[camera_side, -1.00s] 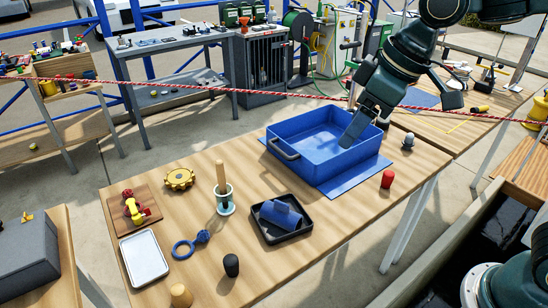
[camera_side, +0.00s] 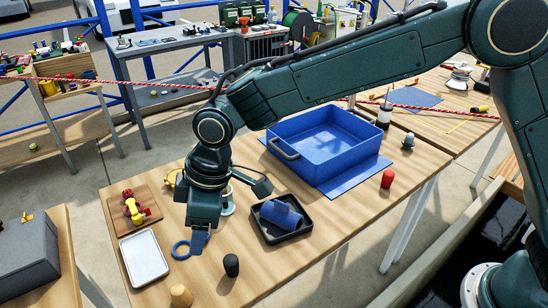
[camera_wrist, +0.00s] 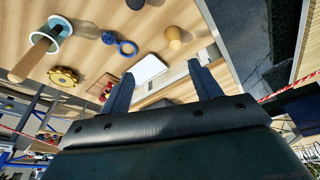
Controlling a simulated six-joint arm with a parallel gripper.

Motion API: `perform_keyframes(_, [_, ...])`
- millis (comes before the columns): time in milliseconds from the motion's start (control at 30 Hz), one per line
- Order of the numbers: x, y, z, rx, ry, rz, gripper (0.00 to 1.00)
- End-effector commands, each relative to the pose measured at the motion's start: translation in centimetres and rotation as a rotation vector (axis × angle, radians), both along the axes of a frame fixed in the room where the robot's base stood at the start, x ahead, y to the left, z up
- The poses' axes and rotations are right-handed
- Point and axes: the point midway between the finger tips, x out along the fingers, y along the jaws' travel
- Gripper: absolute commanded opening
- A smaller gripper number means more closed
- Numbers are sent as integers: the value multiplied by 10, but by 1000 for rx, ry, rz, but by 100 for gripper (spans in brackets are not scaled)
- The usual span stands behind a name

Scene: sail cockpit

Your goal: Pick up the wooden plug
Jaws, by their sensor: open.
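The wooden plug (camera_side: 181,296) is a small tan, rounded piece standing near the front left edge of the wooden table. It also shows in the wrist view (camera_wrist: 174,38), above and between the directions of my two fingers. My gripper (camera_side: 199,243) points down over the left part of the table, behind the plug in the side view and apart from it. In the wrist view my gripper (camera_wrist: 160,69) has its two fingers spread wide with nothing held between them. In the side view it hides part of the blue ring fitting.
A black plug (camera_side: 231,265) stands right of the wooden plug. A white tray (camera_side: 144,258) lies to its left. A blue ring fitting (camera_side: 181,250), a black tray (camera_side: 290,237) with a blue part, a red plug (camera_side: 387,179) and a blue bin (camera_side: 350,160) share the table.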

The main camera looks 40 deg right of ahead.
Motion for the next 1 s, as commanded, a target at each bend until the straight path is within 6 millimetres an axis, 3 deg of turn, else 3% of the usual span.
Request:
perform_keyframes(100, [-4, 24, -21, -5, 8, 51, 63])
perform_keyframes(233, [-7, 36, -34, -8, 12, 82, 63])
perform_keyframes(633, [-7, 41, -44, -9, 14, 90, 63])
perform_keyframes(1000, [-2, 53, -91, -10, 15, 89, 63])
